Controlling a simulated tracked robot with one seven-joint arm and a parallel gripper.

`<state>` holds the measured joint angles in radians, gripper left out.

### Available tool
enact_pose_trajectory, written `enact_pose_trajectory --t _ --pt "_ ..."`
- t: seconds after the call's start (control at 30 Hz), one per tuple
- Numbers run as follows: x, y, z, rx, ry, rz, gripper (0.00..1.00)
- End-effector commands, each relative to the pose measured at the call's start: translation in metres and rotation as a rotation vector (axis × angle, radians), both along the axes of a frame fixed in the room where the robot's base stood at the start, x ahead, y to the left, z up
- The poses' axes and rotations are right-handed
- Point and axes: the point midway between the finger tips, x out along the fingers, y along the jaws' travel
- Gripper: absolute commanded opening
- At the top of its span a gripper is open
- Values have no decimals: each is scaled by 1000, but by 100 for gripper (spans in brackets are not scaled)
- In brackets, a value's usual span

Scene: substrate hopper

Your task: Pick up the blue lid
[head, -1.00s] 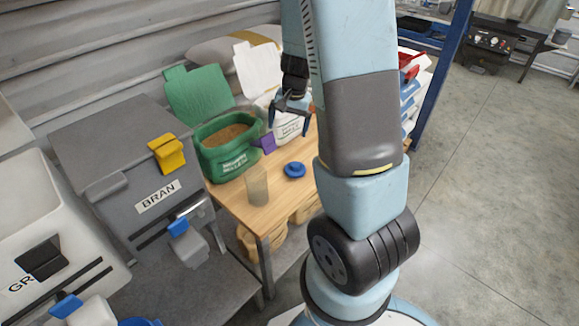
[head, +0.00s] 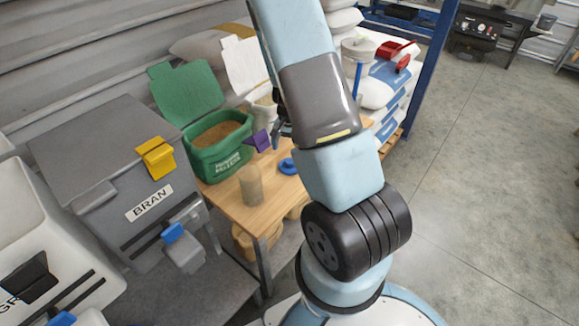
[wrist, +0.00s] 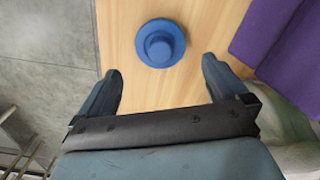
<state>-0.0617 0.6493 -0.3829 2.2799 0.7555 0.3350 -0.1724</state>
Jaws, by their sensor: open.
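The blue lid (head: 288,166) lies on the wooden table (head: 232,207), partly hidden by my arm in the head view. In the wrist view the round blue lid (wrist: 160,43) with its raised centre knob lies flat on the wood, beyond my fingertips and between their lines. My gripper (wrist: 163,72) is open and empty, its two fingers apart on either side of the lid's direction. In the head view only a small part of my gripper (head: 282,130) shows beside my arm, above the table's back part.
A clear beaker (head: 250,185) stands left of the lid. A green bin (head: 218,160) with brown contents and a purple object (head: 258,141) are behind it. The purple thing (wrist: 280,45) is close to my right finger in the wrist view. A BRAN hopper (head: 110,190) stands left.

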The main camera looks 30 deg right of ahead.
Motion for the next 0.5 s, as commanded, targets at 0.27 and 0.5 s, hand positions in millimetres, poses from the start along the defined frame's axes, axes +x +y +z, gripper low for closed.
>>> enact_pose_trajectory --t 0.27,0.5 --pt "0 0 -29 0 0 1 100" --pt "1 -1 -46 1 2 -1 100"
